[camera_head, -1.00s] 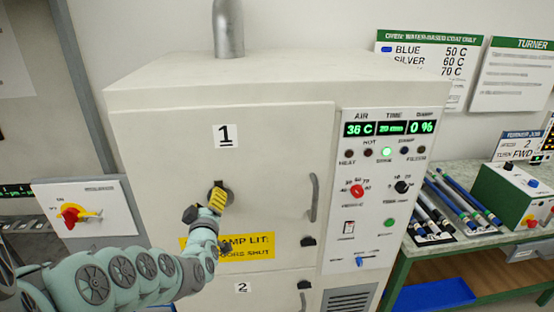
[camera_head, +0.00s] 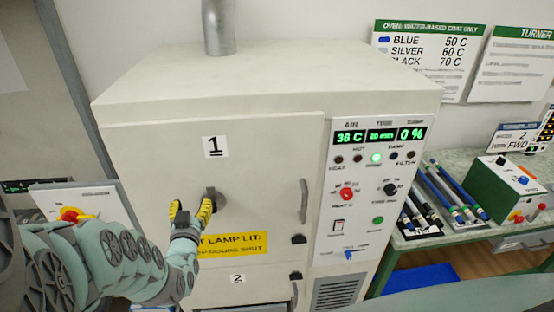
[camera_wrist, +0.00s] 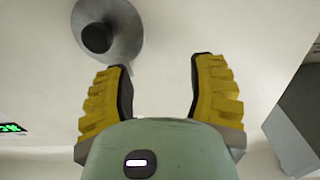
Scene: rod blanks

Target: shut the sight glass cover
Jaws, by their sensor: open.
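The sight glass cover appears as a round grey metal disc (camera_head: 219,195) on the upper oven door marked 1. In the wrist view the disc (camera_wrist: 128,28) is at the upper left, with a dark round knob-like part (camera_wrist: 97,38) standing on it. I cannot tell whether the glass is covered. My gripper (camera_head: 191,208) is open and empty in front of the door, just left of the disc. Its right yellow finger overlaps the disc's lower left in the head view. In the wrist view the fingers of my gripper (camera_wrist: 160,75) are wide apart, with bare door between them.
The oven door has a handle (camera_head: 304,201) and a yellow warning label (camera_head: 235,245), partly hidden by my arm. A control panel (camera_head: 365,190) is at its right. A green bench (camera_head: 450,238) with several rods and a red-yellow switch (camera_head: 70,214) flank the oven.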

